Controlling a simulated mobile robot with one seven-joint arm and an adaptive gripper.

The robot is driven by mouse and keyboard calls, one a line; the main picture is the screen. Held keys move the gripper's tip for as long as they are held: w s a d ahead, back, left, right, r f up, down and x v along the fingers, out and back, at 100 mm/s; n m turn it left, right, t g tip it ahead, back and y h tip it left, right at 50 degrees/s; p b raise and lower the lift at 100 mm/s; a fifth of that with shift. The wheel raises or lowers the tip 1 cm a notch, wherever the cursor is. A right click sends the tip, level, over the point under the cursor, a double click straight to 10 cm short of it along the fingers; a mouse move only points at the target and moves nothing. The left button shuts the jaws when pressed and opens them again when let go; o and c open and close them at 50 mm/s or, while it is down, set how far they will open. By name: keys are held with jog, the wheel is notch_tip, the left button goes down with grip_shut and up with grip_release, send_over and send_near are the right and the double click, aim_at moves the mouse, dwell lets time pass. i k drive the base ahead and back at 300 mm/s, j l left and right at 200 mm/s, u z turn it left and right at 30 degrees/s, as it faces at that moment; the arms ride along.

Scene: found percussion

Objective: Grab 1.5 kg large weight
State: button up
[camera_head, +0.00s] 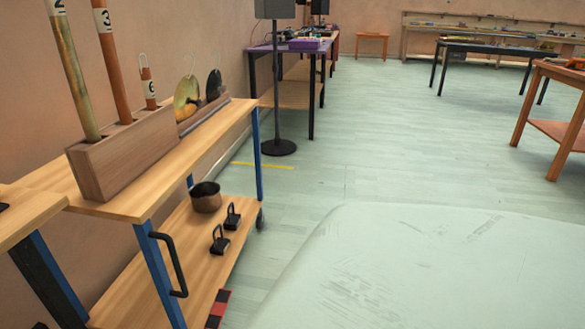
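Two small black weights with loop handles stand on the lower wooden shelf of the cart at left: a nearer weight (220,245) and a farther weight (232,220). No mass marking can be read on either, and I cannot tell which is the 1.5 kg large weight. They stand upright and apart, close to the shelf's right edge. My gripper is not in view.
A dark metal pot (205,203) stands behind the weights. The blue-legged cart (207,130) has a black side handle (174,265) and carries a wooden block (125,155) with numbered tubes. A black stand (279,148) is beyond; the floor (400,150) right of it is clear.

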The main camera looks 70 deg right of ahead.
aim_at(232, 221)
jog(key=z, duration=1.55)
